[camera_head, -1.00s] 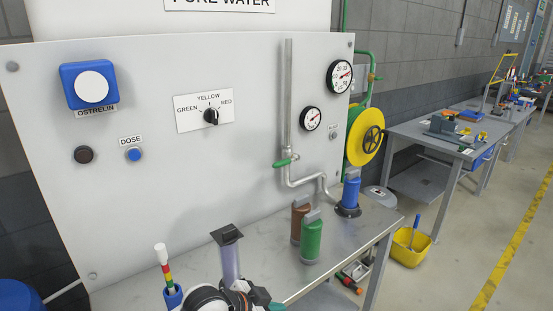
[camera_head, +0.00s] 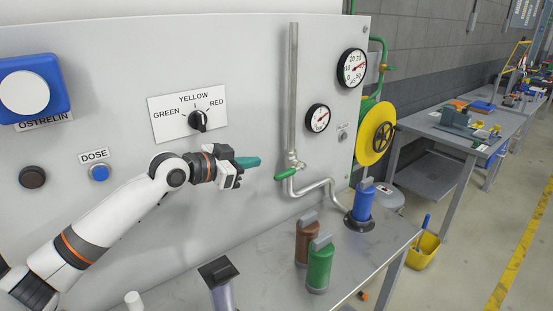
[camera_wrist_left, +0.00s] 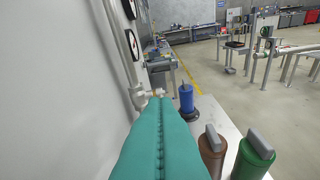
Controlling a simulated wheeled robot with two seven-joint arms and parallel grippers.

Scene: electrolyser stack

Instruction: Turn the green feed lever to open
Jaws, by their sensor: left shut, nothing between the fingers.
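The green feed lever (camera_head: 286,174) sits on the vertical steel pipe in front of the white panel, pointing left and slightly down from its valve. My left gripper (camera_head: 248,162) is shut and empty, its teal fingers pointing right toward the lever. The fingertips are a short way left of the lever and a little higher in the picture, apart from it. In the left wrist view the shut teal fingers (camera_wrist_left: 160,145) fill the lower middle and hide the lever; the valve's pale fitting (camera_wrist_left: 146,95) shows just beyond their tips. My right gripper is not in view.
A blue cartridge (camera_head: 364,200) stands in a dark holder under the pipe's end. Brown (camera_head: 308,245) and green (camera_head: 320,268) cartridges stand on the bench in front. Two gauges (camera_head: 317,118) and a colour selector knob (camera_head: 198,121) are on the panel. Air around the lever is clear.

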